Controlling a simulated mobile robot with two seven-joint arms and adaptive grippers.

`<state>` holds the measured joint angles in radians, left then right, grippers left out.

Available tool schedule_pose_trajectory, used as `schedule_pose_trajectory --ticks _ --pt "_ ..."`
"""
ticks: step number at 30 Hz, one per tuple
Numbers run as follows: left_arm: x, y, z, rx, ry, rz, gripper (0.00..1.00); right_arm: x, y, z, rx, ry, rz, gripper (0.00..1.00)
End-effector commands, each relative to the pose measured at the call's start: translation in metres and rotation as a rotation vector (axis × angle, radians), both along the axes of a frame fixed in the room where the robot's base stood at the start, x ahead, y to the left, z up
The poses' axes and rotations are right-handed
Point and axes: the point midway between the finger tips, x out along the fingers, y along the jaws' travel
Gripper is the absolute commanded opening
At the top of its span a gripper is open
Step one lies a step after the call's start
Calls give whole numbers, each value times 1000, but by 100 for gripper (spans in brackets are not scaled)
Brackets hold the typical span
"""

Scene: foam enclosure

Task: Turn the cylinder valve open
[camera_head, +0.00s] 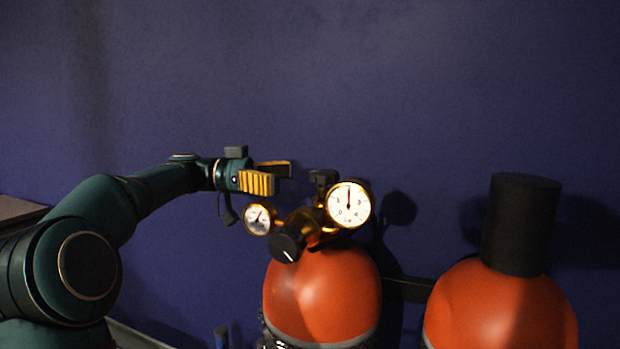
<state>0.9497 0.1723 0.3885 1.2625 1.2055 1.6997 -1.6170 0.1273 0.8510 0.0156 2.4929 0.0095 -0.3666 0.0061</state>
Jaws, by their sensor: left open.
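An orange gas cylinder (322,290) stands below the middle of the view. On its top is a brass regulator with a larger white-faced gauge (349,204) at the right and a smaller gauge (260,218) at the left. A black knob with a white mark (287,245) faces me at the front. A small dark knob (322,177), which looks like the cylinder valve, sits at the top behind the gauges, partly hidden by the larger one. My left gripper (283,177) is open, its yellow-padded fingers just left of this dark knob and apart from it in the picture. My right gripper is out of view.
A second orange cylinder (500,310) with a tall black cap (521,225) stands at the right. A dark bar (405,289) runs between the cylinders. A plain blue wall (450,80) is behind. The space above the regulator is clear.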

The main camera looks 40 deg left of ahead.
Motion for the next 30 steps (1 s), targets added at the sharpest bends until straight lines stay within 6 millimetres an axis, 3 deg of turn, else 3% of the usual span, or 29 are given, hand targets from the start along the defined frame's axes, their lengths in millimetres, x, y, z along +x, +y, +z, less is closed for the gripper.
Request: schedule_pose_trajectory --ticks 7,30 --pt "-10 20 0 -1 0 0 87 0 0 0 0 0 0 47" --pt "-11 21 0 0 0 -1 87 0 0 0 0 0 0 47"
